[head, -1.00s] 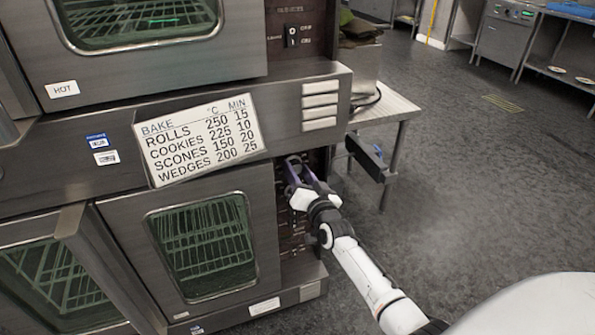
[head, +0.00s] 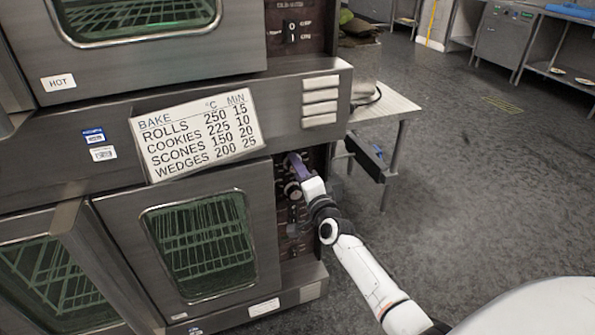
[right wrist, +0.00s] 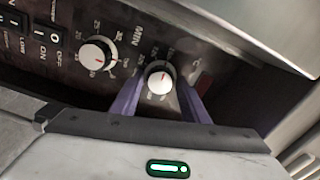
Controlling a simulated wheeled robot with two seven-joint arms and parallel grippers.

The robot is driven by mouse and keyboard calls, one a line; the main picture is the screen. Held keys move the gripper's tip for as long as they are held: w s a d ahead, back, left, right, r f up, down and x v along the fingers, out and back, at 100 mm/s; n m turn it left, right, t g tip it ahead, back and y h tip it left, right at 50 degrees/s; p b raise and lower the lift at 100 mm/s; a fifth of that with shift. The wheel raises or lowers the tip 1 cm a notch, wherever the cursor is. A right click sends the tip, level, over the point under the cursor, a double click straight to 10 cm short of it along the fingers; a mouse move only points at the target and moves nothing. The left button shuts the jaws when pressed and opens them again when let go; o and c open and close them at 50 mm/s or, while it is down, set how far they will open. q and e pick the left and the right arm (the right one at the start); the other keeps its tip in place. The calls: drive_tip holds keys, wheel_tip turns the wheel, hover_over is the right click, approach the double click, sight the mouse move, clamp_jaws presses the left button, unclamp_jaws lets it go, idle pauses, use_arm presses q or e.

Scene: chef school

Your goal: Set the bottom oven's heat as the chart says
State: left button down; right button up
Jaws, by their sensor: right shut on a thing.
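The bottom oven (head: 265,235) has a dark control panel on its right side. My right gripper (head: 296,166) reaches that panel near its top. In the right wrist view its purple fingers (right wrist: 160,100) are on either side of a white round knob (right wrist: 159,77) with a red mark, closed on it. The small scale around this knob is too blurred to read. Another white knob (right wrist: 97,54), with MIN lettering beside it, is to the left. The chart (head: 197,135) lists rolls 250 15, cookies 225 10, scones 150 20, wedges 200 25. My left gripper is out of view.
Rocker switches (right wrist: 35,28) are at the left of the right wrist view. The upper oven (head: 170,65) carries a HOT label. A small table (head: 390,108) stands right of the ovens. The floor (head: 480,190) at right is clear.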

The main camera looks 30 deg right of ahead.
drive_tip(key=shift+m, duration=0.4)
drive_tip(key=o, duration=0.9)
drive_tip(key=shift+c, duration=0.2)
drive_tip(key=shift+s, duration=0.15)
drive_tip(key=p+v, duration=0.1)
drive_tip(key=v, duration=0.9)
